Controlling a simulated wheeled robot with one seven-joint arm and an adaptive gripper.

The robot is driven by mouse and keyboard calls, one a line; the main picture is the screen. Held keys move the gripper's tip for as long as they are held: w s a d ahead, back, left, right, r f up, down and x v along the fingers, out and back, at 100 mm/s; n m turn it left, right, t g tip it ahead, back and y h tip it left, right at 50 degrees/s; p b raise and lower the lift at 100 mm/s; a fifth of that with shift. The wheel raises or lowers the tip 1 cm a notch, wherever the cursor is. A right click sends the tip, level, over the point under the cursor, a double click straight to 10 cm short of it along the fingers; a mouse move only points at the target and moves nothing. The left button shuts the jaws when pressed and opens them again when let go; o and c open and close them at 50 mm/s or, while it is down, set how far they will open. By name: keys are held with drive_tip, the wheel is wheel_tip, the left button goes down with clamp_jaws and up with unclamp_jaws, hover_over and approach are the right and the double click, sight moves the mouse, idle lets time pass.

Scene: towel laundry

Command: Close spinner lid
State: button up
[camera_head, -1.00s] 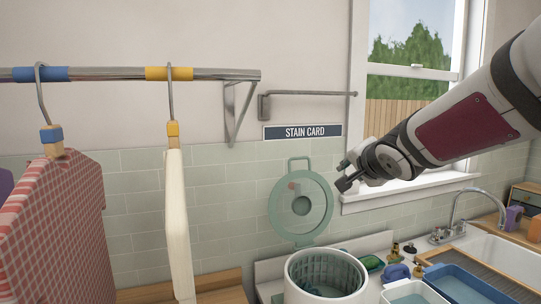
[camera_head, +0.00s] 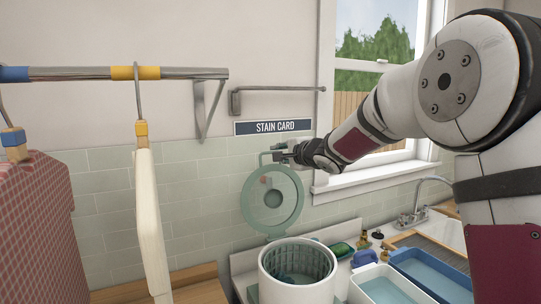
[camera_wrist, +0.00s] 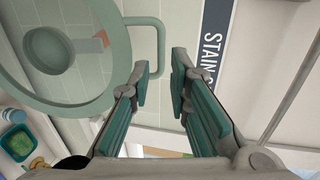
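The spinner is a white tub (camera_head: 287,288) with a green slotted basket (camera_head: 320,262) inside. Its round green lid (camera_head: 246,203) stands raised at the back of the tub, with a clear middle and a loop handle (camera_head: 262,157) on top. My gripper (camera_head: 278,151) is at that handle, in front of the tiled wall. In the wrist view, my gripper (camera_wrist: 160,82) is open, its teal-padded fingers apart. The handle's outer bar (camera_wrist: 161,45) shows between the fingertips; contact cannot be told. The lid (camera_wrist: 115,55) fills the upper left there.
A stain card sign (camera_head: 274,127) and a metal wall rail (camera_head: 280,90) are close above the gripper. Hanging towels (camera_head: 150,220) are at left. Blue (camera_head: 435,275) and white (camera_head: 380,290) basins, bottles and a faucet (camera_head: 415,205) are at right.

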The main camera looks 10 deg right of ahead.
drive_tip(key=x, duration=0.7)
drive_tip(key=shift+w, duration=0.1)
drive_tip(key=shift+c, duration=0.4)
clamp_jaws()
